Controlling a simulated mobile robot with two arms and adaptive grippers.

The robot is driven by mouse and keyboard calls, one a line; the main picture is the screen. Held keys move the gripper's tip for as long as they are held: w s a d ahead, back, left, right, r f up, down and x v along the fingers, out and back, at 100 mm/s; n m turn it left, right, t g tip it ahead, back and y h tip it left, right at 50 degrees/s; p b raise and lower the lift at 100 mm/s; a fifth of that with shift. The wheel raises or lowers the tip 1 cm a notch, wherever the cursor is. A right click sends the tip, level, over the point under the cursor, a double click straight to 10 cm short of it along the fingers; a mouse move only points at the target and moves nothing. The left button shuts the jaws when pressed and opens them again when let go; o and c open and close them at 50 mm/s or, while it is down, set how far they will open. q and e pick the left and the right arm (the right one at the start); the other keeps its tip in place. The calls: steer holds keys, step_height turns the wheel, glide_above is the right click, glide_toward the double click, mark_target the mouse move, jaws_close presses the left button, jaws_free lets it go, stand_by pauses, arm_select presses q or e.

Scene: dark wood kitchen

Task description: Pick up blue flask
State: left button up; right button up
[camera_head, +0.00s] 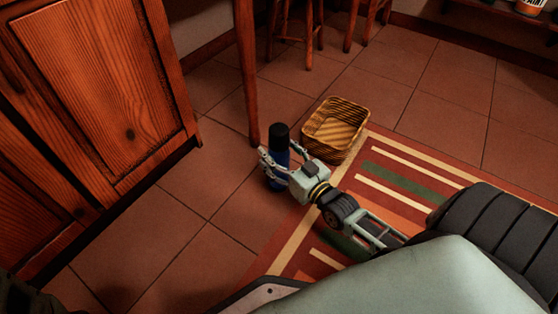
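The blue flask (277,160) stands upright on the tiled floor, with a dark cap on top. My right gripper (272,165) reaches it from the right, low down, with its fingers around the flask's body, one finger on the near side and one on the far side. Whether both fingers press on the flask is too small to tell. The flask appears to rest on the floor. My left gripper is not in view.
A striped rug (395,175) lies under the arm. A wooden table leg (247,75) rises behind the flask. Wooden cabinets (100,90) stand at the left. Tiles at the lower left are clear.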

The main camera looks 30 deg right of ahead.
steer(key=c, duration=1.5)
steer(key=shift+r, duration=0.1)
steer(key=shift+r, duration=0.1)
